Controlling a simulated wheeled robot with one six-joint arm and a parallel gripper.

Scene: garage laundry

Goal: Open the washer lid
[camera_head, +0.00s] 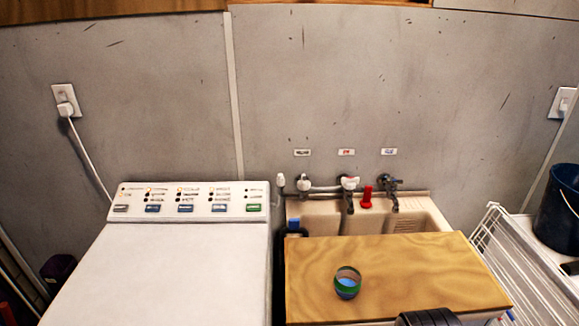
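The white washer (122,292) stands at the left, with its top running out of the bottom of the picture. Its lid (180,270) lies flat and looks closed. The control panel (188,199) with several buttons and lights runs along its back edge. No gripper fingers show in this view. A dark ribbed shape at the bottom edge, right of centre, may be part of my arm, but I cannot tell.
A wooden board (390,260) covers the front of the sink (322,216) right of the washer. A green and blue cup (347,283) stands on it. A white wire rack (515,265) and dark bucket (560,213) are at far right. The washer top is clear.

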